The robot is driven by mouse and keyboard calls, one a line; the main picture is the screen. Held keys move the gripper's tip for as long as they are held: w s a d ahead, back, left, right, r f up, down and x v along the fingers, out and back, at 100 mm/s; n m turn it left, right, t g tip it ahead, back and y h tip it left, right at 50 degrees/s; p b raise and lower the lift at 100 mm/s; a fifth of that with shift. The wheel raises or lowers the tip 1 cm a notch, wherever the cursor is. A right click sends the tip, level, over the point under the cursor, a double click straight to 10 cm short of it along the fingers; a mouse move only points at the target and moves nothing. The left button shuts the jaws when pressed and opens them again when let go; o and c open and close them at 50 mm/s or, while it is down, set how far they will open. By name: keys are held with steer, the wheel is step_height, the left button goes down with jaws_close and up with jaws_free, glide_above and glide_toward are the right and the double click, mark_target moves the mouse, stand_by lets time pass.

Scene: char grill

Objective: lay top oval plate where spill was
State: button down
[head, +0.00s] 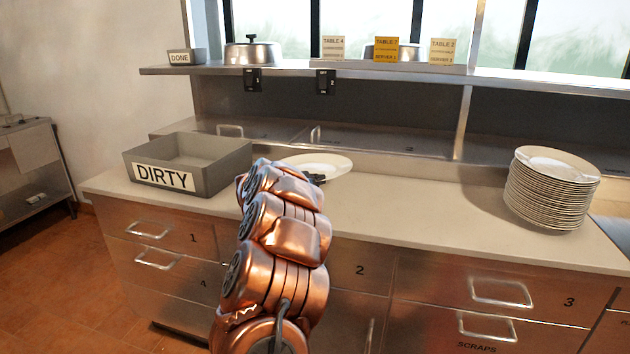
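A white oval plate (322,163) is on or just above the pale counter, left of the middle, in the head view. The dark fingertips of my gripper (315,178) show at the plate's near edge. I cannot tell whether they touch or grip it, or whether they are open. A tall stack of white oval plates (550,195) stands at the right end of the counter, apart from my gripper. Its top plate (556,163) lies flat. No spill shows on the visible counter.
A grey open bin marked DIRTY (220,183) stands left of my arm. The counter (430,210) is clear between the plate and the stack. A shelf (400,76) with order cards, a DONE box (180,57) and domed lids runs above. Numbered drawers are below.

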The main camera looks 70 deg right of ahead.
steer(key=shift+f+b, duration=2.15)
steer(key=shift+f, duration=0.65)
steer(key=shift+f+b, duration=0.35)
steer(key=shift+f, duration=0.15)
steer(key=c, duration=1.2)
jaws_free()
steer(key=shift+c, duration=0.2)
steer(key=shift+f, duration=0.1)
steer(key=shift+f, duration=0.1)
steer(key=shift+a, duration=0.15)
steer(key=v, duration=1.2)
steer(key=shift+r, duration=0.2)
